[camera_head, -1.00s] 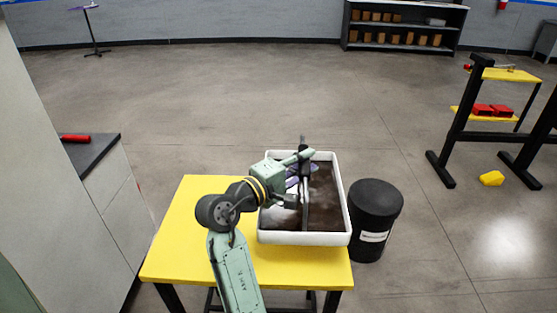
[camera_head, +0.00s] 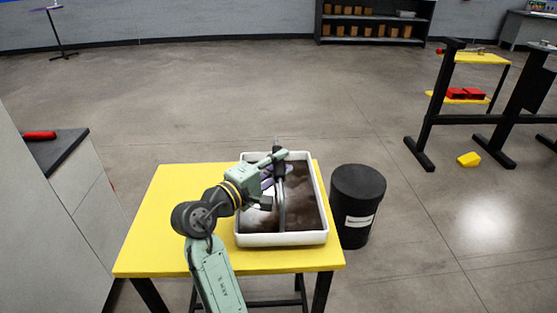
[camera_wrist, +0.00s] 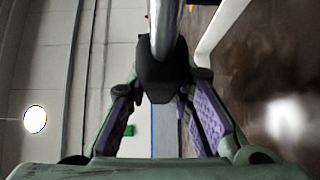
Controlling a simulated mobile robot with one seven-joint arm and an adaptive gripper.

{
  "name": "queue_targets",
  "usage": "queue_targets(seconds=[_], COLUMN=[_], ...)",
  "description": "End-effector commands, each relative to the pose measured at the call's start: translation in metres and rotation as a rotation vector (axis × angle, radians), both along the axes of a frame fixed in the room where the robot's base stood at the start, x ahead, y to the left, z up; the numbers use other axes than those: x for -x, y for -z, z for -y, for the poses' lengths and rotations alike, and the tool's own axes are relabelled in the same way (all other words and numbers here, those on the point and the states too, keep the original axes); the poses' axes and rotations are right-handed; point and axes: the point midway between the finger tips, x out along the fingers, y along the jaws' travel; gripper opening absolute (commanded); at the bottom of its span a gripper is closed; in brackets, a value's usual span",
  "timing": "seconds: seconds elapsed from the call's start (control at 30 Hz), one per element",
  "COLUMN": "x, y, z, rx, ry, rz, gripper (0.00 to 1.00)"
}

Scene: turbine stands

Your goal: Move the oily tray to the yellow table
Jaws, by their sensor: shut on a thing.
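The oily tray (camera_head: 327,208) is white-rimmed with a dark brown, shiny inside, and shows at the right part of the yellow table (camera_head: 180,215) in the head view. A bar handle (camera_head: 281,205) runs across its middle. My gripper (camera_head: 270,178) is over the tray, shut on this handle. In the wrist view the purple-padded fingers of my gripper (camera_wrist: 160,92) are on both sides of the handle's black block (camera_wrist: 160,72) and metal rod (camera_wrist: 164,25). The tray's white rim (camera_wrist: 220,28) is at the right. I cannot tell whether the tray's underside touches the table.
A black barrel (camera_head: 357,205) stands close beside the tray and table on the right. A grey cabinet (camera_head: 75,180) with a dark top is at the left. A black stand with yellow shelves (camera_head: 482,58) is at the far right.

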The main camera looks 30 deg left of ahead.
Motion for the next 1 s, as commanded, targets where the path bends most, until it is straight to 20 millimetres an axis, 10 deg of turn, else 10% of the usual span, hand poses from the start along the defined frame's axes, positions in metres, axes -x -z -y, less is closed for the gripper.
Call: queue_targets(seconds=[0.83, 0.87, 1.0], x=[0.0, 0.0, 0.0001], y=[0.0137, 0.0132, 0.0131], z=[0.0003, 0.0003, 0.0002], rx=[0.001, 0.0, -0.001], ry=[0.0, 0.0, 0.0], rz=[0.003, 0.003, 0.002], gripper=[0.0, 0.22, 0.32])
